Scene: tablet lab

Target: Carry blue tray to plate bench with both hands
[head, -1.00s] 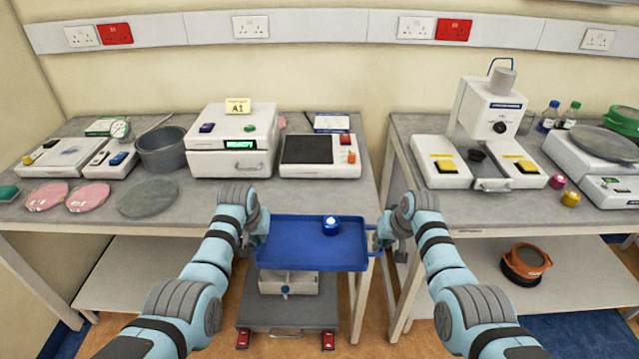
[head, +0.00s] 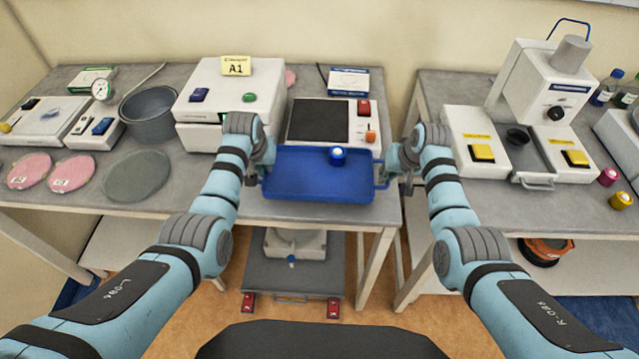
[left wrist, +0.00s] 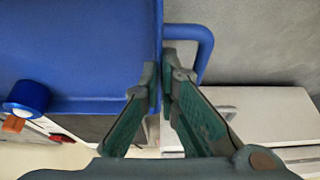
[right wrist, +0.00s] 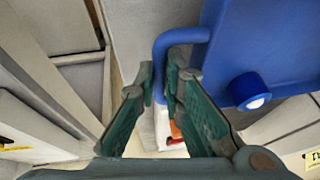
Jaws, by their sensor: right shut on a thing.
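The blue tray (head: 300,185) is in front of the dark-topped device, over the front edge of the left bench (head: 160,205). It looks about level. A round blue pot with a pale top (head: 338,156) stands on it near the far side. My right gripper (right wrist: 160,75) is shut on the bar of the tray's right handle (right wrist: 162,45). My left gripper (left wrist: 160,75) is at the tray's left end, its fingertips close together at the rim. The left handle's outer bar (left wrist: 206,50) lies outside the fingers, and whether they pinch the rim is unclear.
The dark-topped device (head: 320,121) and a white box marked A1 (head: 215,95) stand behind the tray. Pink discs (head: 72,172) and a grey disc (head: 137,175) lie at left. A second bench (head: 430,90) stands right, across a narrow gap. A low cart (head: 293,277) stands below.

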